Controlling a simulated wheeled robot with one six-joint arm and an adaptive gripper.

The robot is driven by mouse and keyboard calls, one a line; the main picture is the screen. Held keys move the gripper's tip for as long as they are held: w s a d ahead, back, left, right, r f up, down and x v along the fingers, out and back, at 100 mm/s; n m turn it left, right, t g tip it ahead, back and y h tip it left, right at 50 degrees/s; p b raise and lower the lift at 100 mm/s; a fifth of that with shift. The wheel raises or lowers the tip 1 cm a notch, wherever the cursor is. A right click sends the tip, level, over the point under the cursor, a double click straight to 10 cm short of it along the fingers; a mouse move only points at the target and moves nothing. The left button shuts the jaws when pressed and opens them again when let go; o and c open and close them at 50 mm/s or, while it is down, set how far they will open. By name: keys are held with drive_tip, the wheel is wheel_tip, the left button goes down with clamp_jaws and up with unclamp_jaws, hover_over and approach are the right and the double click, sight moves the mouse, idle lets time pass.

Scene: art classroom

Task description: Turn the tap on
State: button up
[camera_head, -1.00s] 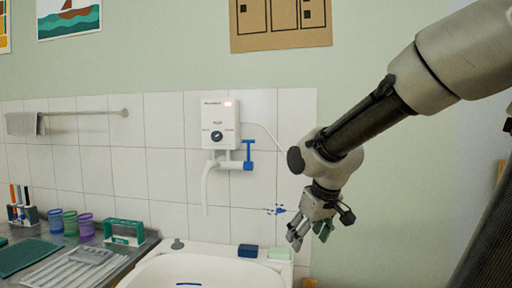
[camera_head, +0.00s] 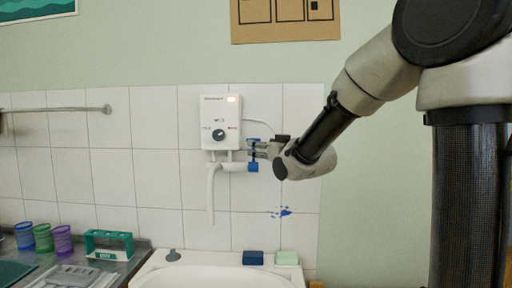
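The tap is a white pipe fitting (camera_head: 233,167) under the white water heater (camera_head: 221,122) on the tiled wall. Its blue handle (camera_head: 253,167) is at the fitting's right end; the upper part is partly covered by my gripper. My gripper (camera_head: 256,149) points left, with its fingertips at the upper part of the blue handle. I cannot tell whether the fingers touch or close on it. The white spout (camera_head: 211,195) hangs down left of the fitting, and no water shows below it. The white basin (camera_head: 215,279) is below.
A dark blue block (camera_head: 253,258) and a pale green block (camera_head: 286,258) sit on the basin's back rim. A grey stopper-like item (camera_head: 173,255) is at its left. A teal rack (camera_head: 109,244) and several coloured cups stand on the counter.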

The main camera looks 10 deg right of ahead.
sight(255, 163)
drive_tip(key=x, duration=0.5)
drive_tip(key=shift+w, duration=0.25)
drive_tip(key=c, duration=1.3)
drive_tip(key=shift+s+a+f+n+t+y, duration=0.25)
drive_tip(key=shift+s+n+t+y, duration=0.05)
drive_tip(key=shift+s+n+t, duration=0.35)
drive_tip(key=shift+s+a+f+n+t+y, duration=0.2)
drive_tip(key=shift+s+n+t+y, duration=0.1)
drive_tip(key=shift+s+n+t, duration=0.4)
drive_tip(key=shift+c, duration=0.2)
drive_tip(key=shift+w, duration=0.1)
drive_tip(key=o, duration=1.3)
drive_tip(key=shift+o, duration=0.2)
